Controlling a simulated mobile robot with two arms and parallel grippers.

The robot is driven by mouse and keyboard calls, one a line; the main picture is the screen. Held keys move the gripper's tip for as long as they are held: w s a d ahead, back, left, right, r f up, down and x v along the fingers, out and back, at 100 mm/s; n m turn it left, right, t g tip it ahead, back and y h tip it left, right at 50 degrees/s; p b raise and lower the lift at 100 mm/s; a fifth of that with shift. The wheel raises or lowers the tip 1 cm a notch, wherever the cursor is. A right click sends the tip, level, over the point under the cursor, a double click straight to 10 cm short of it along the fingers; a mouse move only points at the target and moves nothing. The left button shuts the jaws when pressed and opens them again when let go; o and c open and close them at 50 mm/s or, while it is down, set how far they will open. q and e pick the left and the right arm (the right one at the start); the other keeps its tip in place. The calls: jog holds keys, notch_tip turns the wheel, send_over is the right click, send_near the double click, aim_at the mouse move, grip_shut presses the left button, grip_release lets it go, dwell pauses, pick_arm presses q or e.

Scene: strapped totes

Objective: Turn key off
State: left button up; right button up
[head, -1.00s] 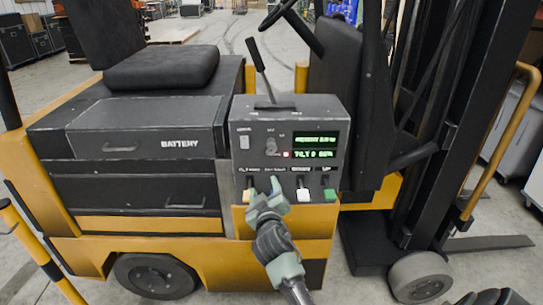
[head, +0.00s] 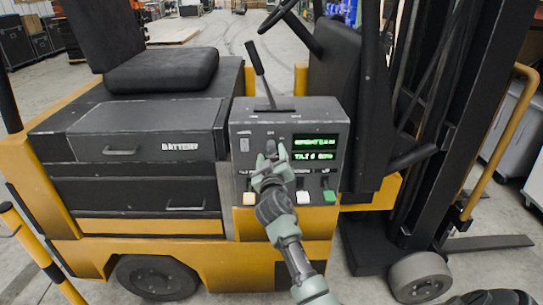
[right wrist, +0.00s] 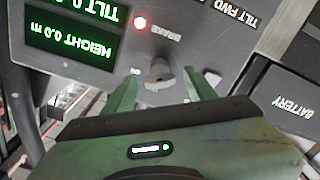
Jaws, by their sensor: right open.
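The key switch (right wrist: 158,78) is a small grey knob on the dark control panel (head: 240,130) of the forklift. In the right wrist view it sits between the two green fingertips of my right gripper (right wrist: 168,82), with gaps on both sides. The fingers are open and not closed on it. In the head view my right gripper (head: 272,166) is up in front of the panel and partly hides the key (head: 271,147). An "ON" label shows beside the knob in the wrist view. My left gripper is not in view.
A red brake light (right wrist: 140,22) glows near the key. A green display (head: 315,148) is right of it.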

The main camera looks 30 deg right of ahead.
grip_shut()
jog(key=n+p, duration=0.1)
jog(key=n, duration=0.4)
jog(key=shift+n, duration=0.4)
jog(key=n+p, duration=0.1)
jog(key=n, duration=0.4)
jog(key=shift+n, duration=0.4)
jog(key=shift+f+n+p, duration=0.1)
jog(key=shift+n+p, duration=0.2)
grip_release()
